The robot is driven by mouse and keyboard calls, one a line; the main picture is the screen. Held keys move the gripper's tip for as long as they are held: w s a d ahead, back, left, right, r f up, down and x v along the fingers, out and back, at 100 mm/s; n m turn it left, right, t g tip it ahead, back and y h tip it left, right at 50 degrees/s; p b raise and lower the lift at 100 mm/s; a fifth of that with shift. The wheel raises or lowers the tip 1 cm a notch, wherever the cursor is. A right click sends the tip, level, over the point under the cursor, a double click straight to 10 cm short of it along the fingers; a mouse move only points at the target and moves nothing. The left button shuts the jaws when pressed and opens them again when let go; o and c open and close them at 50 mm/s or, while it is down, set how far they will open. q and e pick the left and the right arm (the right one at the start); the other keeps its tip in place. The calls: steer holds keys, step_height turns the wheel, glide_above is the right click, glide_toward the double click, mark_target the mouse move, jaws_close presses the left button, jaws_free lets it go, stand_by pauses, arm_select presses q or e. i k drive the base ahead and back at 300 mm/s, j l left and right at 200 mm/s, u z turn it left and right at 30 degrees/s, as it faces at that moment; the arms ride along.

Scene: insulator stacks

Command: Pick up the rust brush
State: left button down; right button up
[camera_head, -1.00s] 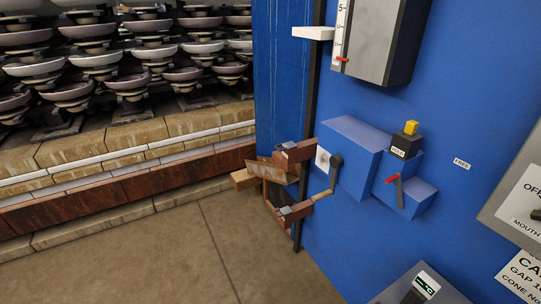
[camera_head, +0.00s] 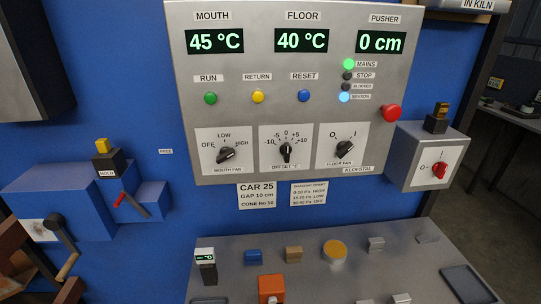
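I cannot pick out a rust brush for certain. On the grey bench at the bottom lie several small items. They include a blue block (camera_head: 253,255), a tan block (camera_head: 293,254), a round yellow-topped piece (camera_head: 335,250) and an orange block (camera_head: 271,289) cut by the lower edge. Small grey metal pieces (camera_head: 376,244) lie further right. Any of these may be the brush, but they are too small to tell. Neither of my grippers is in view.
The bench (camera_head: 230,240) stands below a grey control panel (camera_head: 235,110) on a blue wall. A handheld meter (camera_head: 206,266) and a dark tray (camera_head: 468,284) are on it. A switch box (camera_head: 430,158) juts out at right. A cranked handle (camera_head: 62,235) is at left.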

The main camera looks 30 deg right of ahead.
mark_target(374, 245)
steer(key=z, duration=1.95)
steer(key=l+u, duration=0.85)
steer(key=k+l+u, duration=0.2)
steer(key=l+u, duration=0.2)
